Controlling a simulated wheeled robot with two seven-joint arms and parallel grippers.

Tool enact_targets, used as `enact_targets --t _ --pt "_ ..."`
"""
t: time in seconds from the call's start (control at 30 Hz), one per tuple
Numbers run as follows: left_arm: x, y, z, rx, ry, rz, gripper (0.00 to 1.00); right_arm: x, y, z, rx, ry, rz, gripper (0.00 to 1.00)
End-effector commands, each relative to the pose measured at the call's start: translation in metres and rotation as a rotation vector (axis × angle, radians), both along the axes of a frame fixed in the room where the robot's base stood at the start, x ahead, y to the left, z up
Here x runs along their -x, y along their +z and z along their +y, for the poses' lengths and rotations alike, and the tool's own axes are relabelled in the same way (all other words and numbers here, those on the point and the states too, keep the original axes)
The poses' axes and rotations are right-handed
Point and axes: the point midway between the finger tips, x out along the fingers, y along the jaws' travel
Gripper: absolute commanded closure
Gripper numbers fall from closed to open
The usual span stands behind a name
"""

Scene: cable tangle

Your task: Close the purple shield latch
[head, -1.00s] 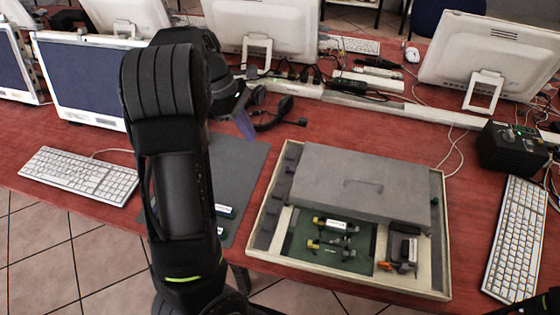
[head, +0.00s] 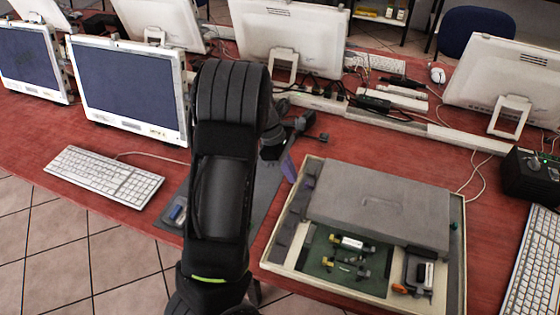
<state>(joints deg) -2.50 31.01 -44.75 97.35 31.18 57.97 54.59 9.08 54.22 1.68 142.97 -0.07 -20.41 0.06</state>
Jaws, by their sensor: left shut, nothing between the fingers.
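The grey shield (head: 380,205) lies as a flat cover over the back of a shallow beige tray (head: 278,262). My left gripper (head: 313,130) is shut and empty, above and behind the tray's back left corner, apart from the latch. My left arm hides part of the mat and table. My right gripper is not in view.
In front of the shield, a green board (head: 325,264) holds small yellow and white connectors. A black clip part (head: 421,272) stands at its right. A keyboard (head: 105,180) lies left, another (head: 532,262) right. Monitors and cables line the back.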

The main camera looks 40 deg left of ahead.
Motion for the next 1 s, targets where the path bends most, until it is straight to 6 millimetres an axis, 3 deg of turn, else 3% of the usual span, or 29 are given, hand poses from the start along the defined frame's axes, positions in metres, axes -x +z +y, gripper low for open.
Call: enact_targets --t 0.13,0.57,0.8,1.0 --pt "-0.005 0.001 -0.014 0.000 0.000 0.001 1.00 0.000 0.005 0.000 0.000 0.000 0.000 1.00" --pt "-0.006 0.000 -0.021 0.002 0.000 0.002 1.00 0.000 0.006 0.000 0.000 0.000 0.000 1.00" --pt "-0.014 0.001 -0.042 0.005 -0.002 0.001 1.00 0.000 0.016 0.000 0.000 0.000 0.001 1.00" --pt "-0.014 0.000 -0.044 0.009 -0.005 0.001 1.00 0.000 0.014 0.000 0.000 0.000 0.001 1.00"
